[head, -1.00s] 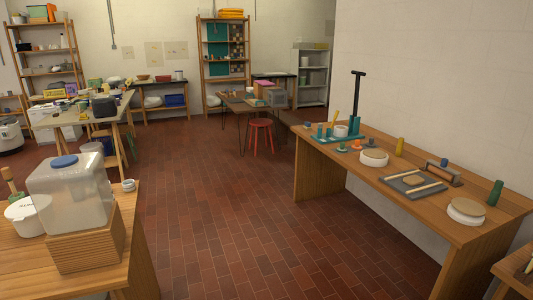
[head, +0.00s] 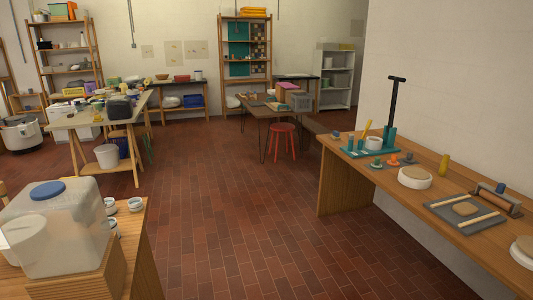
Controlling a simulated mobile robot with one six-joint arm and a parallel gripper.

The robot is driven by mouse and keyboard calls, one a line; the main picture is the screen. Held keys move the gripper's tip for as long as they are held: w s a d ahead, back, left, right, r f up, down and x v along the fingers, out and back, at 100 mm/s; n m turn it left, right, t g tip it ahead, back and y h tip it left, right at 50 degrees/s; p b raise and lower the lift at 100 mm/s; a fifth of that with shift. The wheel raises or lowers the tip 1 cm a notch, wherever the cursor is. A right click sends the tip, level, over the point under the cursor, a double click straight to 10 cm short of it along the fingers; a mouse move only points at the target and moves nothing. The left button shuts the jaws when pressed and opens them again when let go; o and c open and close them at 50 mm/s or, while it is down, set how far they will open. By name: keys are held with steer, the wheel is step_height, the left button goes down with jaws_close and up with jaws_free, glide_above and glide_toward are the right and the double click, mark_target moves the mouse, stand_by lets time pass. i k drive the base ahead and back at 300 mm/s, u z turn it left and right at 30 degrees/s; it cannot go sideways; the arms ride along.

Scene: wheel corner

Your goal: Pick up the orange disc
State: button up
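A small orange piece (head: 393,160), which looks like the orange disc, lies on the wooden table (head: 335,192) along the right wall. It sits between a small green piece (head: 376,163) and another small piece at the right, and its exact shape is too small to tell. A round white wheel with a tan top (head: 415,177) stands just in front of it to the right.
A wooden bench with a cloudy bin (head: 60,230) and several small cups (head: 112,215) stands at the near left. A red stool (head: 283,140) stands by the table at the back. The tiled floor (head: 230,210) between is clear.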

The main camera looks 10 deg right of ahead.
mark_target(392, 162)
steer(key=z, duration=0.15)
steer(key=i, duration=2.8)
steer(key=z, duration=0.2)
